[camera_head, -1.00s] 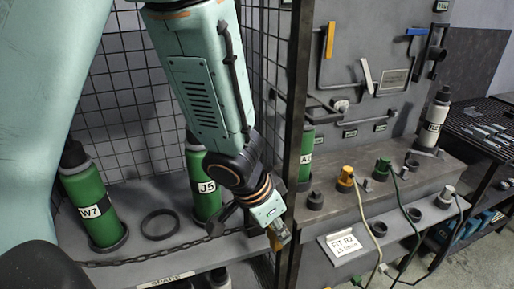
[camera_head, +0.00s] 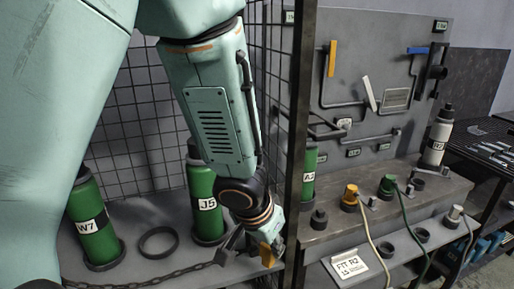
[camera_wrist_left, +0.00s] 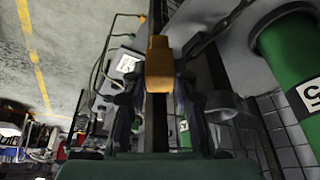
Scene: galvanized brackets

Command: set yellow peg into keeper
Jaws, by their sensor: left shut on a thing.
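My left gripper (camera_head: 264,246) is shut on a yellow peg (camera_head: 268,257), low beside the dark upright post at the front of the shelf. In the left wrist view the yellow peg (camera_wrist_left: 159,66) stands up between the fingers of the left gripper (camera_wrist_left: 158,95), its blocky head clear of them. Its lower part is hidden. A grey bracket piece (camera_head: 231,241) at the end of a chain is just left of the gripper. I cannot tell whether it is the keeper, or whether the peg touches it. My right gripper is not in view.
Green bottles W7 (camera_head: 94,223) and J5 (camera_head: 205,207) stand on the left shelf with an empty ring (camera_head: 158,242). The dark post (camera_head: 296,150) is close right of my gripper. Right of it, a bench holds a yellow plug (camera_head: 350,194), a green plug (camera_head: 387,186) and cables.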

